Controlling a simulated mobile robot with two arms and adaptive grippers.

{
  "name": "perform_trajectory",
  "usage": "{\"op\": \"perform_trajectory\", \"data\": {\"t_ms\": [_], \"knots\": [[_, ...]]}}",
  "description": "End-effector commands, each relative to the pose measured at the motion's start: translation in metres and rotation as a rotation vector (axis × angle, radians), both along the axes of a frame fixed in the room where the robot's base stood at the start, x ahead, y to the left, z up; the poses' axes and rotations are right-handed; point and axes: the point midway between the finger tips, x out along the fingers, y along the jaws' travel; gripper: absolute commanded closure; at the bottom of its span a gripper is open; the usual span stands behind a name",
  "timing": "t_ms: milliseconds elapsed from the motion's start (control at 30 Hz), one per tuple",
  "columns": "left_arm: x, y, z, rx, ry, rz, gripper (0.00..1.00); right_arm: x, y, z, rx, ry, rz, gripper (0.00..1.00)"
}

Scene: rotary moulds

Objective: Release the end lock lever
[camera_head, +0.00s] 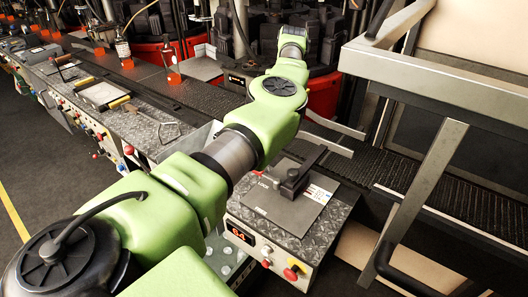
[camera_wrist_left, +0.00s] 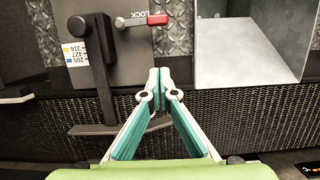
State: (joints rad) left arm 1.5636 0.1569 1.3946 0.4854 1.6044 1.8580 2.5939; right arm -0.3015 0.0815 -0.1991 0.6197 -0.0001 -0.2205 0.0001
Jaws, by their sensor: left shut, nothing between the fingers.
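The small lever with a red end (camera_wrist_left: 158,19) lies beside the LOCK lettering on a grey plate (camera_wrist_left: 140,45) in the left wrist view. A long black lever (camera_wrist_left: 103,70) stands on the same plate to its left. My left gripper (camera_wrist_left: 155,76) is shut and empty, its tips just below the red-ended lever in the picture, apart from it. In the head view the black lever (camera_head: 300,177) and the plate (camera_head: 283,205) show right of my arm. My right gripper is not in view.
A pale open bin (camera_wrist_left: 250,50) stands right of the plate. A dark mesh strip (camera_wrist_left: 235,115) runs along the panel. In the head view a metal railing (camera_head: 430,80) stands at the right, and a control box with buttons (camera_head: 265,250) is below the plate.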

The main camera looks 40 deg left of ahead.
Motion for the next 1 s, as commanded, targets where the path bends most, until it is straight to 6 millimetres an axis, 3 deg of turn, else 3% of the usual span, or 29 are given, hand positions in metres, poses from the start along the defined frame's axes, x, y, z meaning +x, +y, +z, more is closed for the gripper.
{"op": "perform_trajectory", "data": {"t_ms": [33, 500, 1000], "knots": [[-0.001, -0.001, -0.015, 0.000, 0.000, 0.002, 1.00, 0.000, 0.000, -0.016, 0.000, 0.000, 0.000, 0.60], [-0.020, -0.003, -0.087, 0.000, 0.001, 0.002, 1.00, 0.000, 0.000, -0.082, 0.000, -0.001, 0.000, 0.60], [-0.056, -0.006, -0.078, 0.000, 0.000, 0.001, 1.00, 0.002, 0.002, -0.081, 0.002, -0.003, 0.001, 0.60]]}}
